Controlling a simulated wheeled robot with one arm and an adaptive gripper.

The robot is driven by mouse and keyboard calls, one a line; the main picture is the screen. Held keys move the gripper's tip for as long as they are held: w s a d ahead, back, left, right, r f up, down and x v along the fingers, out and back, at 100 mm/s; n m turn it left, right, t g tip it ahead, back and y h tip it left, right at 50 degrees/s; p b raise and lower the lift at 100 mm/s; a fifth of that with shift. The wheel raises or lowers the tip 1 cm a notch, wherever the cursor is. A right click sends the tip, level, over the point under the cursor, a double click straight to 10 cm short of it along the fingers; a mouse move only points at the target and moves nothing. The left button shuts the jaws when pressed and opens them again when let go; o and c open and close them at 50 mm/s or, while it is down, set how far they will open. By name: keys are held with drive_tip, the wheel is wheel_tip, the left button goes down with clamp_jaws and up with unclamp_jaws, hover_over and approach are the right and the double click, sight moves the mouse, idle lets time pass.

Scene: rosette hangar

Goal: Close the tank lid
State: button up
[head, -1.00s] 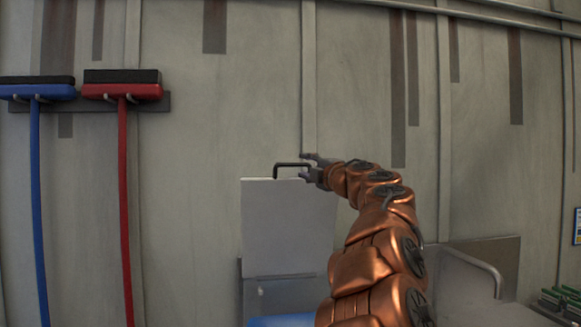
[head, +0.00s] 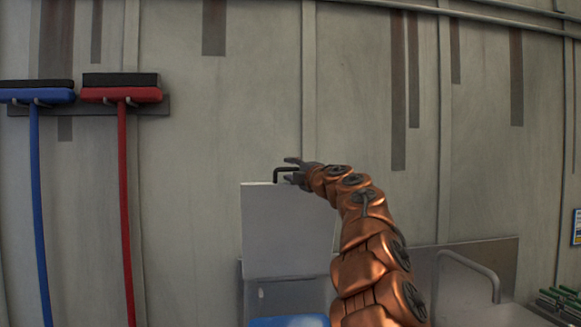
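The tank lid (head: 287,228) is a flat white-grey panel standing upright, open, in the middle of the head view. A black bar handle (head: 281,169) sits on its top edge. My gripper (head: 288,170) is at the right part of the handle, with its fingers apart and pointing left. One finger shows above the handle's bar and the other lower, near its right leg. I cannot tell whether they touch it. Below the lid, a blue edge (head: 288,322) shows at the bottom of the view, partly cut off.
A blue broom (head: 38,200) and a red broom (head: 124,200) hang on the wall at the left. At the right are a metal sink-like unit with a curved pipe (head: 470,257) and some green-topped items (head: 562,300). The wall stands close behind the lid.

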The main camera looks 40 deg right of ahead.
drive_tip(key=shift+w, duration=0.2)
clamp_jaws()
idle(0.3)
idle(0.4)
